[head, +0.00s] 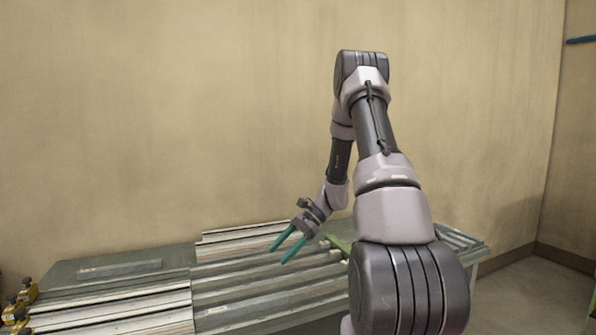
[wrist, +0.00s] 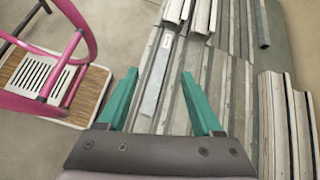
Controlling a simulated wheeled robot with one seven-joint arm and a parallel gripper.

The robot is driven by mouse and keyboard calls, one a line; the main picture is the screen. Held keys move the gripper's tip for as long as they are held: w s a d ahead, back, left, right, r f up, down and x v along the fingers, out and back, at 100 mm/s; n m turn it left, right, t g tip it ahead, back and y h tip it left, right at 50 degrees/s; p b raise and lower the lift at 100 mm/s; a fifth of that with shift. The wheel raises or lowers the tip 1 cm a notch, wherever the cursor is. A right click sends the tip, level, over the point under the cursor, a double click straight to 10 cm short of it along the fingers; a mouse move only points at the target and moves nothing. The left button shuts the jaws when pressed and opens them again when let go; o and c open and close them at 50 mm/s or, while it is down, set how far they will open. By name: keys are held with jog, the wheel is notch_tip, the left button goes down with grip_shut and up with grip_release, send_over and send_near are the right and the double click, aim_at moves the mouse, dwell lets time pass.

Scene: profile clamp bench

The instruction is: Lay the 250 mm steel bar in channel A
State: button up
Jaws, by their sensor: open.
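My gripper (head: 281,249) has teal fingers spread apart with nothing between them. It hangs above the middle of the bench. In the wrist view, the gripper (wrist: 158,73) points down over long metal profiles and the grooves between them. A flat grey bar (head: 120,268) lies on the bare back left of the bench, left of my gripper. A dark narrow bar (wrist: 261,25) shows at the top of the wrist view, apart from the fingers. I cannot tell any bar's length. A small white label (wrist: 167,41) sits on a flat strip, too small to read, so I cannot tell which channel is A.
Yellow clamps (head: 20,302) stand at the bench's left end. A raised stack of pale profiles (head: 240,238) runs along the back near the wall. A pink-framed stool (wrist: 52,85) stands on the floor beside the bench. The air around the gripper looks clear.

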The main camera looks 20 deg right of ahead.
jog(key=s+a+r+n+t+h, duration=0.1)
jog(key=s+a+r+n+h, duration=0.2)
jog(key=r, duration=0.7)
jog(key=s+r+n+t+h, duration=0.1)
jog(key=s+r+n+h, duration=0.15)
jog(key=s+r, duration=0.5)
jog(key=s+r+n+t+h, duration=0.2)
jog(key=s+r+n+t, duration=0.3)
jog(key=s+r, duration=0.6)
jog(key=shift+a+r+t+h, duration=0.35)
jog(key=shift+r+t, duration=0.15)
jog(key=shift+r, duration=0.1)
